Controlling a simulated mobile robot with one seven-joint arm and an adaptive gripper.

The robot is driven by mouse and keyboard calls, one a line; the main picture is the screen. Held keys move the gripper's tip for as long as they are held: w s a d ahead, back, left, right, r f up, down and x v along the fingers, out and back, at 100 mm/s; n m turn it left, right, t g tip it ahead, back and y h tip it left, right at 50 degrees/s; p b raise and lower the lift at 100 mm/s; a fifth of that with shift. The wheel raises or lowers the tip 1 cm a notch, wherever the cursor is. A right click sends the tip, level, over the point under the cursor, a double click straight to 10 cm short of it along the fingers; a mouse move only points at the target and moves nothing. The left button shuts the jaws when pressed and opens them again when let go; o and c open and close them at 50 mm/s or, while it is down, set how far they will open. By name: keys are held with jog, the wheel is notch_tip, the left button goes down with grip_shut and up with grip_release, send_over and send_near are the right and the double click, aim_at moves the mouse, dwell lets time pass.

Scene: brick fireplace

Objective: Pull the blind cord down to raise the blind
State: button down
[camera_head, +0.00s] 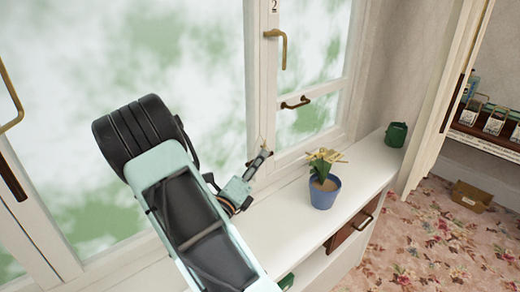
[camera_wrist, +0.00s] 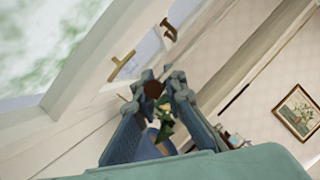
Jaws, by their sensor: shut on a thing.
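My gripper (camera_head: 262,158) is in front of the white window frame, above the sill and to the left of the potted plant. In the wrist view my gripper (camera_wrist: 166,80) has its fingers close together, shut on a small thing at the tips. A small brown piece (camera_wrist: 153,88) shows between them and looks like the pull of the blind cord. In the head view a tiny tan bit (camera_head: 262,142) shows at the fingertips. The cord's line is too thin to follow, and the blind itself is not in view.
A blue pot with a yellow-green plant (camera_head: 323,193) stands on the white sill (camera_head: 283,220), close to my gripper's right. A green pot (camera_head: 397,134) stands farther right. A brass window handle (camera_head: 284,48) and a brown lower handle (camera_head: 295,103) jut from the frame.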

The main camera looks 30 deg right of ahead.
notch_tip(320, 180, down, 3)
jog(key=shift+r, duration=0.15)
jog(key=c, duration=2)
grip_release()
jog(key=shift+r, duration=0.1)
jog(key=shift+a, duration=0.1)
jog(key=v, duration=1.2)
